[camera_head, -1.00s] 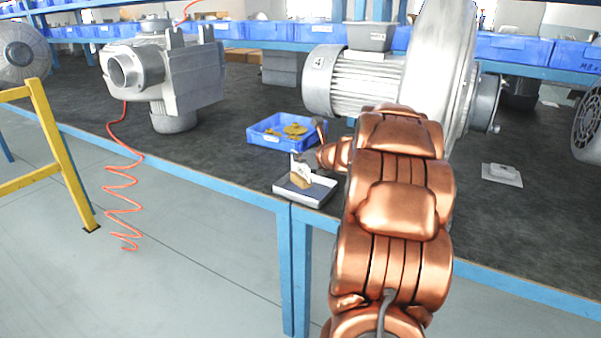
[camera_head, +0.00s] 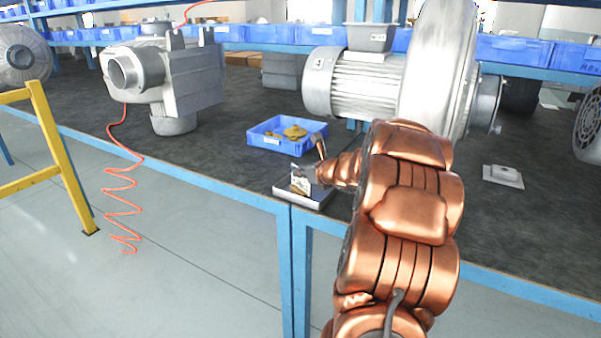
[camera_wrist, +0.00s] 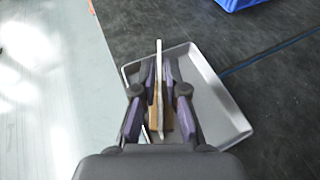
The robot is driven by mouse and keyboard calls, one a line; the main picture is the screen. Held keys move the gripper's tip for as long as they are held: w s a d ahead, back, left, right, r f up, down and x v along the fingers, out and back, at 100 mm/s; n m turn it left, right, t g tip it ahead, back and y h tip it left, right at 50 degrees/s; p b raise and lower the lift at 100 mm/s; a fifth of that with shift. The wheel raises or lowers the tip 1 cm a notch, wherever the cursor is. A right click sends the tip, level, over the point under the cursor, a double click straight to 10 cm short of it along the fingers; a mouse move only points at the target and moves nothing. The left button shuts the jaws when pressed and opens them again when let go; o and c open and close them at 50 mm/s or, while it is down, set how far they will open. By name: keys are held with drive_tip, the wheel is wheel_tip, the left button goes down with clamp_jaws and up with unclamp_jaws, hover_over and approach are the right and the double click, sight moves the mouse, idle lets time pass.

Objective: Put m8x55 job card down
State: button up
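The job card (camera_head: 301,180) stands upright in the head view, a small pale card with print too small to read. In the wrist view the card (camera_wrist: 159,85) is seen edge-on as a thin white strip between my fingers. My gripper (camera_wrist: 160,72) is shut on it. A brown cardboard-coloured piece (camera_wrist: 154,112) shows beside the card between the fingers; whether the two are joined I cannot tell. A shallow metal tray (camera_wrist: 219,92) lies below my gripper, and it also shows in the head view (camera_head: 312,203). Whether the card touches the tray is unclear.
A blue bin (camera_head: 262,140) with yellow parts stands behind the tray. A large blower with motor (camera_head: 365,85) stands behind my arm. A white pad (camera_head: 503,176) lies at the right. The tray sits by the bench's blue front edge (camera_head: 230,190). Dark bench top left of the bin is clear.

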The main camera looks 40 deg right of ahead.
drive_tip(key=shift+o, duration=1.4)
drive_tip(key=shift+r, duration=0.1)
drive_tip(key=shift+r+p, duration=0.2)
drive_tip(key=shift+p, duration=0.15)
drive_tip(key=v, duration=1.1)
drive_tip(key=shift+s+b, duration=0.3)
drive_tip(key=shift+s, duration=0.1)
